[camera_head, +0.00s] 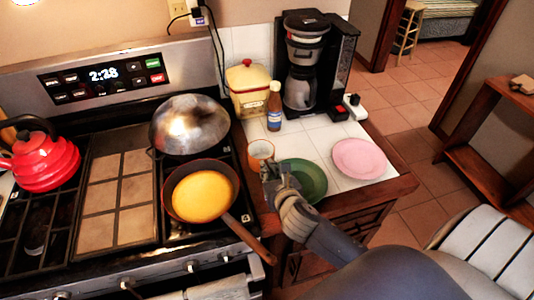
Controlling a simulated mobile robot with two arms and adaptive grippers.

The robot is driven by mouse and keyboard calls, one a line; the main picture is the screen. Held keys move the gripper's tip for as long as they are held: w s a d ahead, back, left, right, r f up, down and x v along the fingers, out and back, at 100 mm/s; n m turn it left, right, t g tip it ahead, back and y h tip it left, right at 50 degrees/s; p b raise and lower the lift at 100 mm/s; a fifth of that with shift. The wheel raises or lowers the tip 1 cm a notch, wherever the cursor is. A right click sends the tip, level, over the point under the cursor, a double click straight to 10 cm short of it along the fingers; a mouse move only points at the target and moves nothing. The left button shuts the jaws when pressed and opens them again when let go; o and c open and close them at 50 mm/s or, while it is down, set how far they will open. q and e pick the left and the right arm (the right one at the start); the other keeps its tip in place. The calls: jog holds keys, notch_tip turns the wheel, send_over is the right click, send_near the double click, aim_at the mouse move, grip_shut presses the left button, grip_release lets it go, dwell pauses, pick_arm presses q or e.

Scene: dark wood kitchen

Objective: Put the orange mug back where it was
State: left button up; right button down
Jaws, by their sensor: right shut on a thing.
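The orange mug (260,149) is at the left edge of the white tiled counter, just right of the stove. My right gripper (268,168) reaches in from the lower right and is shut on the mug's near side. The fingers hide the mug's lower part, so I cannot tell whether its base touches the counter. A green plate (312,184) lies right beside the gripper, partly covered by it. My left gripper is not in view.
A pan (202,190) with yellow food has its handle pointing toward my right arm. A pink plate (360,158), a small bottle (274,108), a yellow canister (247,85) and a coffee maker (303,75) stand on the counter. Bare tiles show behind the green plate.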

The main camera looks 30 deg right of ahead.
aim_at(266, 155)
jog(key=w+d, duration=0.1)
jog(key=w, duration=0.1)
jog(key=w+d+p, duration=0.1)
jog(key=w, duration=0.2)
jog(key=w+d, duration=0.2)
jog(key=shift+w+d+f, duration=0.1)
jog(key=shift+w+f, duration=0.2)
jog(key=shift+w+d+f, duration=0.1)
jog(key=shift+w+f, duration=0.05)
notch_tip(266, 155, down, 3)
jog(key=shift+p, duration=0.45)
jog(key=shift+f, duration=0.2)
jog(key=shift+f, duration=0.15)
jog(key=c, duration=1.8)
grip_release()
jog(key=shift+o, duration=0.5)
